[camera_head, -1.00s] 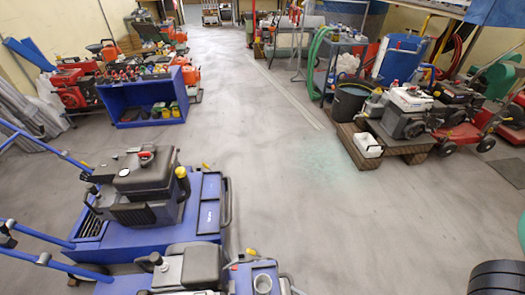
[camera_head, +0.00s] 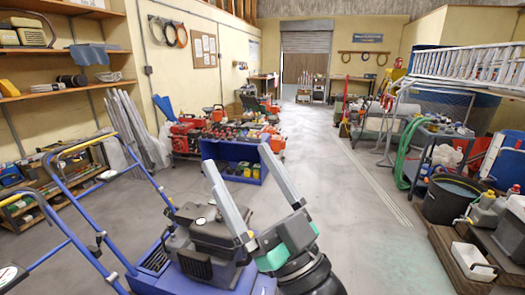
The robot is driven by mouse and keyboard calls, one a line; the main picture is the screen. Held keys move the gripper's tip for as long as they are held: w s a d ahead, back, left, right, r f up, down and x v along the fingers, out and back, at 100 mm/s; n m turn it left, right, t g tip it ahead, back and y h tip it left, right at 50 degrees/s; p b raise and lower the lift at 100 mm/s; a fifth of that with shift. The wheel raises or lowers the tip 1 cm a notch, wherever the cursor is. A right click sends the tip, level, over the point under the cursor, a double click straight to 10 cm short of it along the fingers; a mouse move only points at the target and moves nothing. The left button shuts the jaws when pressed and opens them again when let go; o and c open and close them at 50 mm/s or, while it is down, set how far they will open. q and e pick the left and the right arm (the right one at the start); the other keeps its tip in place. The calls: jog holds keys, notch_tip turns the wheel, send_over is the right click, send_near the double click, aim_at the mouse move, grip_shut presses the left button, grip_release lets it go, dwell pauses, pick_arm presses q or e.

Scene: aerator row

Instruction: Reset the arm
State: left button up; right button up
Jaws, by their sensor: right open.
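My right gripper (camera_head: 236,155) is in the lower middle of the head view, with its arm coming up from the bottom edge. Its two long grey fingers point up and away and stand wide apart, with nothing between them. The gripper body is dark grey with green parts. It overlaps the blue aerator machine (camera_head: 190,240) in the picture; I cannot tell how far apart they are. My left gripper is not in view.
Blue machine handles (camera_head: 75,235) rise at the left. A blue bin (camera_head: 228,152) of tools stands behind the fingers. Wall shelves (camera_head: 75,95) are at the left. A dark bucket (camera_head: 450,198) and a pallet (camera_head: 455,265) are at the right. The floor (camera_head: 350,225) in the centre right is open.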

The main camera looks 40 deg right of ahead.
jog(key=s+a+r+n+t+y, duration=0.1)
jog(key=s+a+r+y, duration=0.2)
jog(key=s+r, duration=0.4)
jog(key=shift+s+a+r, duration=0.15)
jog(key=shift+r, duration=0.65)
notch_tip(320, 180, up, 56)
jog(key=p, duration=5.6)
jog(key=shift+r, duration=0.1)
